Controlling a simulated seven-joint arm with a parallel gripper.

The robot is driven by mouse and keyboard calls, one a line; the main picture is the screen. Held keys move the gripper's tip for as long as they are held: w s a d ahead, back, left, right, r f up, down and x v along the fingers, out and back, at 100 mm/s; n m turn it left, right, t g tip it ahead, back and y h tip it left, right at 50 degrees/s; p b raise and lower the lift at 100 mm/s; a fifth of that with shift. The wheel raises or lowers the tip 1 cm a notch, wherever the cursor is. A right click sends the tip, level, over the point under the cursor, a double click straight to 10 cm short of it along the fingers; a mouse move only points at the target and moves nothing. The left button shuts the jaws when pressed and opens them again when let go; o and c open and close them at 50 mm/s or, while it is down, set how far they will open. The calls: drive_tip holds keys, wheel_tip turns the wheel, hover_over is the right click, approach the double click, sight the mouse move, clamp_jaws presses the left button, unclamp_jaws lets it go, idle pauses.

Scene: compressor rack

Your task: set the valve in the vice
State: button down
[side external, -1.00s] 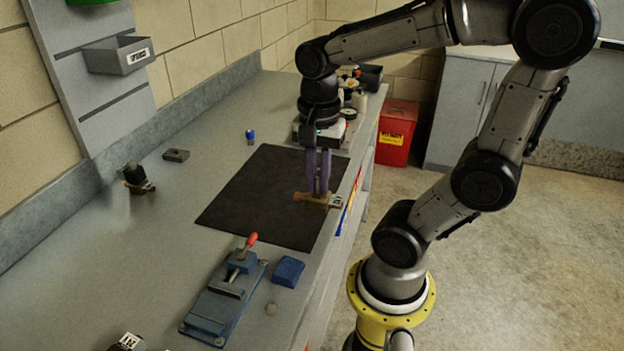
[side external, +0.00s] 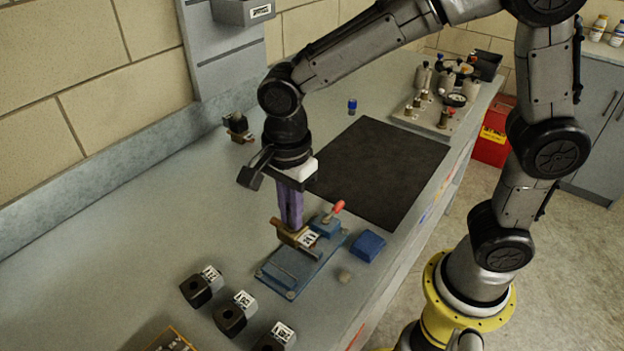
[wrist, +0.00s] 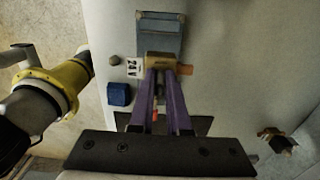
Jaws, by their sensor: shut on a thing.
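My gripper (side external: 291,226), with long purple fingers pointing down, is shut on a brass valve with a white label (side external: 291,235). In the wrist view the valve (wrist: 158,61) lies crosswise between the fingertips, its label to the left and a copper-coloured end to the right. The blue vice (side external: 287,272) with a red-tipped lever (side external: 338,206) is on the bench below. The valve is over the vice's bed, beside its jaw block; I cannot tell whether it touches. The vice bed (wrist: 159,30) shows beyond the valve in the wrist view, and the fingers partly hide the rest.
A blue block (side external: 367,246) and a small round knob (side external: 344,277) lie right of the vice. Several black labelled parts (side external: 236,314) stand in front. A dark mat (side external: 380,165) is behind, and another brass-and-black part (side external: 238,128) stands at the back left.

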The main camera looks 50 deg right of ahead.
sight(292, 237)
drive_tip(key=shift+s+a+f, duration=0.15)
drive_tip(key=shift+a+f, duration=0.15)
drive_tip(key=shift+a, duration=0.05)
drive_tip(key=shift+f, duration=1.75)
drive_tip(key=shift+f, duration=0.45)
drive_tip(key=shift+f, duration=0.25)
drive_tip(key=shift+f, duration=0.7)
drive_tip(key=shift+c, duration=2)
unclamp_jaws()
drive_tip(key=shift+r, duration=0.1)
